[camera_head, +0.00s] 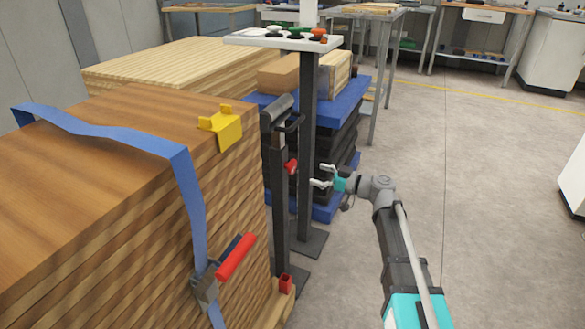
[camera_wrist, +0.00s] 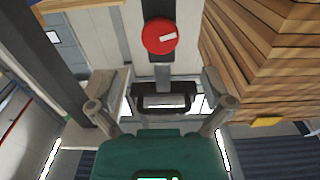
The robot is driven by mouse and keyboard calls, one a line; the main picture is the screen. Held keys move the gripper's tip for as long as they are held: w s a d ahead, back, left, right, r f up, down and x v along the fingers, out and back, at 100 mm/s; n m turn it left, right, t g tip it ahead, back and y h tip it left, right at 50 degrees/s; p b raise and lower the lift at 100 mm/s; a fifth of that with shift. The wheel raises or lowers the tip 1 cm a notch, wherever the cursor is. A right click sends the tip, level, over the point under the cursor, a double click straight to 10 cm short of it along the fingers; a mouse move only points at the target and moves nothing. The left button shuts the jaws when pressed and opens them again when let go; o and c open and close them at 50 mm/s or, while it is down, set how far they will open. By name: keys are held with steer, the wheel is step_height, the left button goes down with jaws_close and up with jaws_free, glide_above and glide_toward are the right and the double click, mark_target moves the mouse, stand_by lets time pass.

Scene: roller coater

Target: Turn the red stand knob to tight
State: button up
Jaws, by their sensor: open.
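The red stand knob (camera_head: 291,166) is on a dark upright post (camera_head: 279,205) beside the wood stack. In the wrist view the knob (camera_wrist: 159,36) is a round red disc with a short white bar, tilted slightly from level. A roller (camera_head: 277,112) tops the post, with a black handle loop (camera_head: 292,123) near it. My gripper (camera_head: 322,177) is open and empty, to the right of the knob and apart from it. In the wrist view the fingers (camera_wrist: 165,84) are spread, with the knob beyond them near the top edge. Any tight marking is not readable.
A second dark post (camera_head: 307,130) carrying a white tray (camera_head: 285,40) stands close to my gripper. The wood stack (camera_head: 85,150) has a blue strap (camera_head: 110,138), a red-handled tensioner (camera_head: 236,257) and a yellow corner piece (camera_head: 224,128). Open floor (camera_head: 480,200) lies to the right.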

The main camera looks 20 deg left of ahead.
mark_target(294, 168)
steer(key=a, duration=0.8)
steer(key=shift+w+a, duration=0.1)
steer(key=shift+w, duration=0.25)
steer(key=c, duration=1.1)
